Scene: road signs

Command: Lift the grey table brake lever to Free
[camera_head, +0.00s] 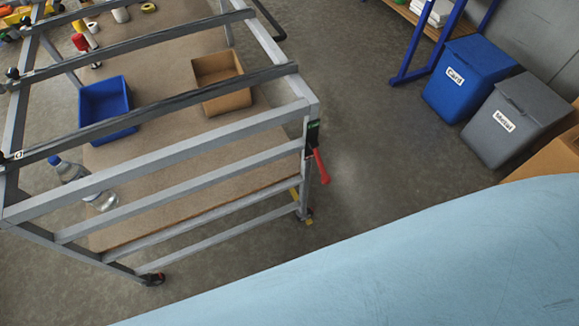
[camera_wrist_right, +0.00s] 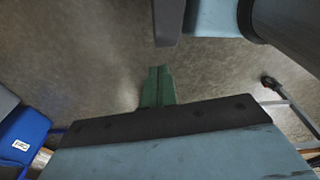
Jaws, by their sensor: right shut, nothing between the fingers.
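The grey table (camera_head: 150,178) is an open metal frame on casters at the left of the head view. Its brake lever (camera_head: 320,166) has a red handle at the near right corner post and slants down and slightly right. A dark plate with a green mark (camera_head: 313,132) is at its upper end; any writing is too small to read. My right gripper (camera_wrist_right: 157,84), with green fingers, is shut and empty in the right wrist view, over bare floor and apart from the lever. Neither gripper shows in the head view.
A blue bin marked Card (camera_head: 470,75) and a grey bin marked Metal (camera_head: 510,118) stand at the right. A blue box (camera_head: 105,108), a tan box (camera_head: 220,82) and a clear bottle (camera_head: 70,170) show within the table frame. Floor right of the lever is clear.

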